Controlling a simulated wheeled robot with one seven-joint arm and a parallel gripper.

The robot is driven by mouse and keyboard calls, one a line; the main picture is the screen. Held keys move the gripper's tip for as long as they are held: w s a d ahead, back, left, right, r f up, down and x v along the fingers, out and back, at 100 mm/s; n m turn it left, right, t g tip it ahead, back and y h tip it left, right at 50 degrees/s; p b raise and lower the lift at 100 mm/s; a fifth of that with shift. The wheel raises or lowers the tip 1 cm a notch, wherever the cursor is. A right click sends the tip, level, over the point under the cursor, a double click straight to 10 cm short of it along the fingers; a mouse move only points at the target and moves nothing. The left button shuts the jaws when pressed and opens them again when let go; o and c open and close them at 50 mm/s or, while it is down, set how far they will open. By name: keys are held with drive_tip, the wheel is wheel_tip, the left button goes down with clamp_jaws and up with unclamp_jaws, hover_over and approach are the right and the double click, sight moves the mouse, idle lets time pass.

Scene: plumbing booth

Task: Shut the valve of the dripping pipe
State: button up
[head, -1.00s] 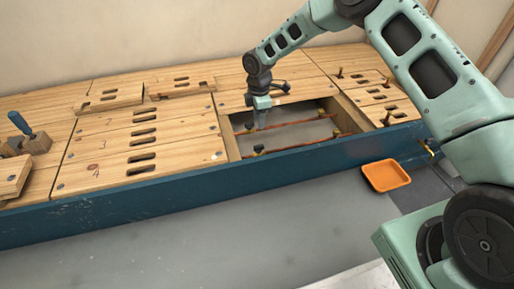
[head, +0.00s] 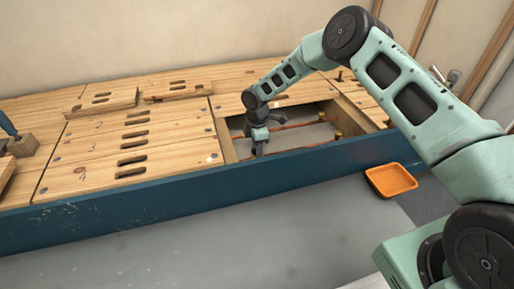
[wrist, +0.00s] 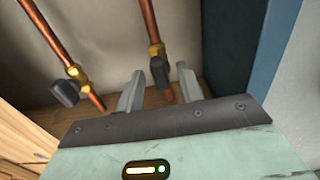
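Two copper pipes run through a rectangular opening in the wooden deck (head: 185,115). In the wrist view, the right pipe (wrist: 150,18) carries a brass valve (wrist: 157,49) with a dark handle (wrist: 160,72). The left pipe (wrist: 42,27) has another brass valve (wrist: 77,74) with a dark handle (wrist: 64,93). My gripper (wrist: 160,75) is open, its fingers on either side of the right valve's handle; I cannot tell whether they touch it. In the head view, my gripper (head: 257,148) reaches down into the opening at its left end, hiding that valve. No drip is visible.
A blue beam (head: 200,183) edges the deck in front; it also stands close on the right in the wrist view (wrist: 272,75). Brass fittings (head: 337,135) stand at the pipes' right ends. An orange tray (head: 391,180) sits on the grey floor. Loose slotted boards (head: 101,101) lie on the deck.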

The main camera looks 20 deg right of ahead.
clamp_jaws()
drive_tip(key=shift+r+m+p, duration=0.15)
drive_tip(key=shift+m+p, duration=0.15)
drive_tip(key=shift+p, duration=0.25)
drive_tip(key=shift+r+m+p, duration=0.1)
drive_tip(key=shift+m+p, duration=0.9)
drive_tip(key=shift+p, duration=0.15)
drive_tip(key=m+p, duration=0.2)
drive_tip(key=shift+m, duration=0.3)
drive_tip(key=m+p, duration=0.3)
drive_tip(key=m, duration=0.3)
drive_tip(key=shift+m, duration=0.3)
drive_tip(key=m+p, duration=0.1)
drive_tip(key=m, duration=0.4)
drive_tip(key=shift+f+m+p, duration=0.2)
drive_tip(key=shift+m+p, duration=0.15)
drive_tip(key=shift+m, duration=0.35)
